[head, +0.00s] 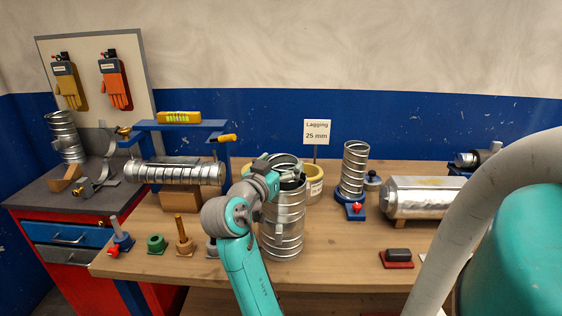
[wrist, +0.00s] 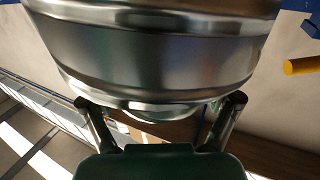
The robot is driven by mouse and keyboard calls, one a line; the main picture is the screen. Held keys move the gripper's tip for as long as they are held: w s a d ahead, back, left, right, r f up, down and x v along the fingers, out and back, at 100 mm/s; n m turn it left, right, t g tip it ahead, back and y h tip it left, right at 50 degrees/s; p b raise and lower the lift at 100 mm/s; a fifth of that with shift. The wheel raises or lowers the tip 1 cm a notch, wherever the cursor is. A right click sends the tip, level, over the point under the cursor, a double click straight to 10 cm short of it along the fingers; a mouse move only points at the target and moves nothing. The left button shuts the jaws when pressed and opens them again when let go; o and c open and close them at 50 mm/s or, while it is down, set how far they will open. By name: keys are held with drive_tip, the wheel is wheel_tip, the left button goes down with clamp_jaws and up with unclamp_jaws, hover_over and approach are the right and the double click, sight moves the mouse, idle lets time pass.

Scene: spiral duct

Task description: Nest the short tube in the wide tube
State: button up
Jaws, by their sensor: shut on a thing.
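The wide tube (head: 283,238), shiny ribbed metal, stands upright at the front middle of the workbench. My gripper (head: 287,182) is at its upper end, shut on a metal tube that I take to be the short tube (head: 285,159). The short tube's rim shows above and behind my gripper. It is roughly in line with the wide tube, but my gripper hides where they meet, so I cannot tell whether it is inside. In the wrist view, a ribbed metal wall (wrist: 160,55) fills the top, with my gripper's fingers (wrist: 162,103) at both sides of its lower edge.
A narrow spiral tube (head: 354,170) stands to the right, near a large lying cylinder (head: 425,197). Small pegs (head: 183,238) line the front left edge.

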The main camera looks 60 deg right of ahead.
drive_tip(key=o, duration=1.6)
drive_tip(key=shift+c, duration=0.2)
drive_tip(key=shift+a, duration=0.1)
drive_tip(key=a, duration=1.2)
drive_tip(key=shift+w, duration=0.15)
